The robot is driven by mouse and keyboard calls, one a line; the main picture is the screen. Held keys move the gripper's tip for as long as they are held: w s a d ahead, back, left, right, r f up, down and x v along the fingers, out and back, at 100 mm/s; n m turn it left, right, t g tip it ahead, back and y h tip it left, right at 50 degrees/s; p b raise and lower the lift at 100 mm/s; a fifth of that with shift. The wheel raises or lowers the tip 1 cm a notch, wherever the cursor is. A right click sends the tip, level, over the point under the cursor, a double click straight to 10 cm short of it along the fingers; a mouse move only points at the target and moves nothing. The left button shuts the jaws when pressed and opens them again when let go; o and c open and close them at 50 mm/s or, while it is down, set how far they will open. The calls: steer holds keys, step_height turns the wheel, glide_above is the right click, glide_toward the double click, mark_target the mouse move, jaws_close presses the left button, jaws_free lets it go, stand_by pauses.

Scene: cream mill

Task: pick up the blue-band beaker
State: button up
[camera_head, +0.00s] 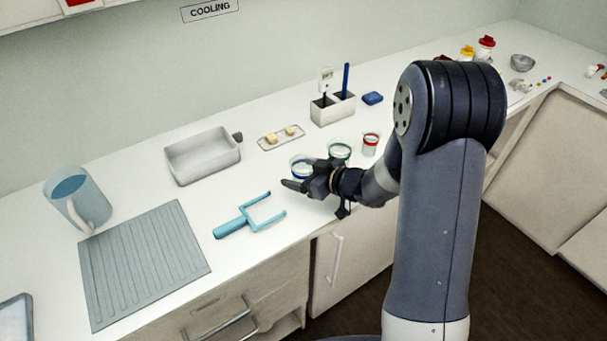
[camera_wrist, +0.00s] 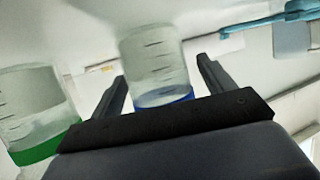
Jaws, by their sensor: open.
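The blue-band beaker (camera_head: 299,168) stands on the white counter in the head view, partly hidden by my gripper. In the wrist view the clear blue-band beaker (camera_wrist: 158,72) has graduation marks and a blue band, and shows between the two fingers. My gripper (camera_head: 290,185) is at the beaker's near side, with its fingers apart. In the wrist view my gripper (camera_wrist: 163,82) is open, with one finger on each side of the beaker and visible gaps. The beaker's lower part is hidden behind the gripper in the wrist view.
A green-band beaker (camera_head: 339,150) stands close by on the right; it also shows in the wrist view (camera_wrist: 30,110). A red-band beaker (camera_head: 370,145) stands farther right. A light-blue two-pronged tool (camera_head: 240,222) lies in front. A small tray (camera_head: 266,145) and a pan (camera_head: 203,158) are behind left.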

steer(key=shift+c, duration=0.5)
steer(key=c, duration=1)
